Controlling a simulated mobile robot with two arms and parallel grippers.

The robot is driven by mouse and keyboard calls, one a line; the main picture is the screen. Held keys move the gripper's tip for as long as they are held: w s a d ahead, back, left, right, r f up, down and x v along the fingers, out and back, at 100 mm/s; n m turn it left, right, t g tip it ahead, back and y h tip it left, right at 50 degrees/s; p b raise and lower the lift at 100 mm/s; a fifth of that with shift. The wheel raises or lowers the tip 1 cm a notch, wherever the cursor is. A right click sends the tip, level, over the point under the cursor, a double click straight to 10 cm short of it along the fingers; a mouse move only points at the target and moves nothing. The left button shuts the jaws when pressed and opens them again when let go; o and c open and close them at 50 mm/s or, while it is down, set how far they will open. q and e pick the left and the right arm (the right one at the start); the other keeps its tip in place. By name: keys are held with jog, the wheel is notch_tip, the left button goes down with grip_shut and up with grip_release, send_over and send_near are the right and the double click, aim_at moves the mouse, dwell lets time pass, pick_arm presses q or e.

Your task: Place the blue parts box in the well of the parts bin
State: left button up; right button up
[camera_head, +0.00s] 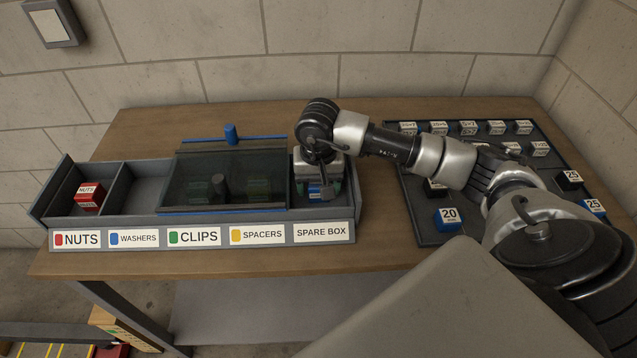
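The parts bin (48,207) stands on the workbench, its wells labelled NUTS, WASHERS, CLIPS, SPACERS and SPARE BOX. A red NUTS box (89,197) sits in the leftmost well. The WASHERS well (140,190) shows empty on its visible left side. A dark see-through cover (225,175) with blue edges and a blue knob (231,133) lies over the middle wells; dim shapes show beneath. My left gripper is out of view.
A dark tray (413,208) at the right holds several labelled blocks, among them a blue block marked 20 (447,219) and another marked 25 (593,208). My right arm crosses above it. A strip of bare bench (240,262) runs in front of the bin.

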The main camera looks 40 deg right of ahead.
jog(key=shift+o, duration=0.5)
jog(key=shift+r, duration=0.1)
jog(key=shift+r+p, duration=0.25)
jog(key=shift+p, duration=0.05)
notch_tip(320, 180, up, 11)
jog(key=shift+f+b, duration=0.2)
jog(key=shift+b, duration=1)
jog(key=shift+r, duration=0.55)
